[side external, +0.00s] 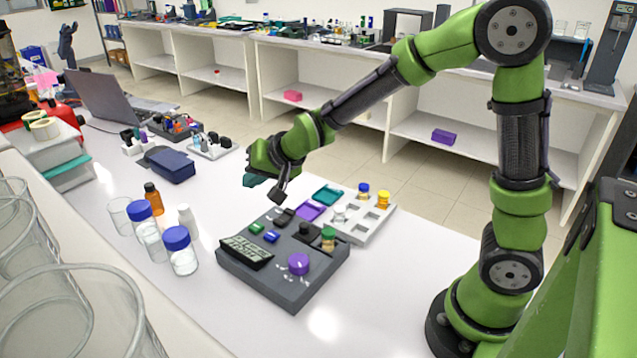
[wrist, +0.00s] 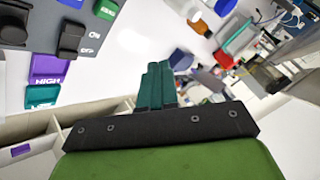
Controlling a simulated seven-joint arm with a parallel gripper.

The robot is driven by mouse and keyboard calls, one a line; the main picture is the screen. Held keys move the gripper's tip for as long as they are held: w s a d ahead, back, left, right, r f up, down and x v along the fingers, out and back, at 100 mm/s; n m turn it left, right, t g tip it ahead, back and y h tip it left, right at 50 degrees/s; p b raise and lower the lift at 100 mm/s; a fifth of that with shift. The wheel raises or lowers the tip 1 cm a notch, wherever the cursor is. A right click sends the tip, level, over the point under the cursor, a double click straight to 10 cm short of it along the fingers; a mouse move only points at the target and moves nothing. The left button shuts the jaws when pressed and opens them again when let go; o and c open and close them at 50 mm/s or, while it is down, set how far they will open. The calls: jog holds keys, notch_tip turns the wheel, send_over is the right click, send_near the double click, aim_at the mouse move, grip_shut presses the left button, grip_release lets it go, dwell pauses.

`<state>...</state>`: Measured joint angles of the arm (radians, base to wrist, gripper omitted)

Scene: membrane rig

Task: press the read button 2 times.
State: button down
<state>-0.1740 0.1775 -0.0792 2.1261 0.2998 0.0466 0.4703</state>
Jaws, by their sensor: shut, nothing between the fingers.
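A dark grey instrument box (side external: 285,283) stands on the white bench in the side view. Its top carries a green button (side external: 256,229), a blue button (side external: 271,237), a display (side external: 246,252) and a purple knob (side external: 298,263). I cannot read which button is the read button. Part of a green button (wrist: 107,8) shows at the top of the wrist view, its lettering unclear. My gripper (side external: 254,180) is in the air behind the box, apart from the buttons. Its teal fingers (wrist: 157,85) are shut together and empty in the wrist view.
A black switch (side external: 283,217) and a capped vial (side external: 328,238) are on the box. Clear bench lies in front.

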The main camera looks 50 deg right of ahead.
aim_at(260, 227)
dwell(0.3)
jog(key=shift+f, duration=4.4)
jog(key=shift+f, duration=0.4)
jog(key=shift+f, duration=0.45)
jog(key=shift+r, duration=0.9)
